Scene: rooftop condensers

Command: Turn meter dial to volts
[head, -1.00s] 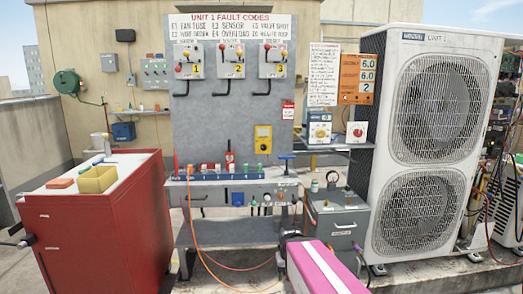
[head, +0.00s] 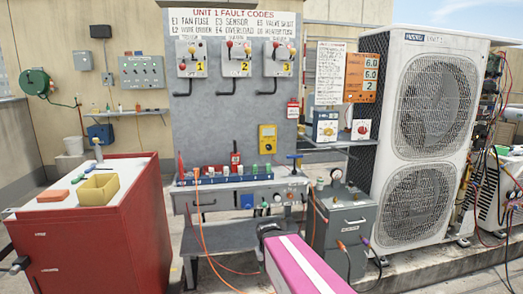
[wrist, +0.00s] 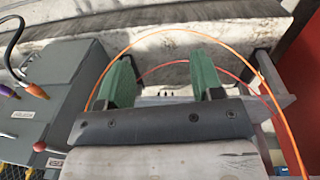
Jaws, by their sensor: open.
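The yellow meter (head: 267,138) hangs on the lower right of the grey fault-code panel (head: 222,128) in the head view. Its dial is too small to read. My arm, pink with a white stripe, reaches in from the bottom of the head view, well below and in front of the meter. In the wrist view my gripper (wrist: 163,78) has two green fingers standing apart with nothing between them. The meter is not in the wrist view.
A bench (head: 215,192) with fuses and hoses stands below the panel. A red cabinet (head: 115,245) is at left, a grey box (head: 338,235) and condenser unit (head: 425,130) at right. Orange (wrist: 233,51) and red hoses loop close to my fingers.

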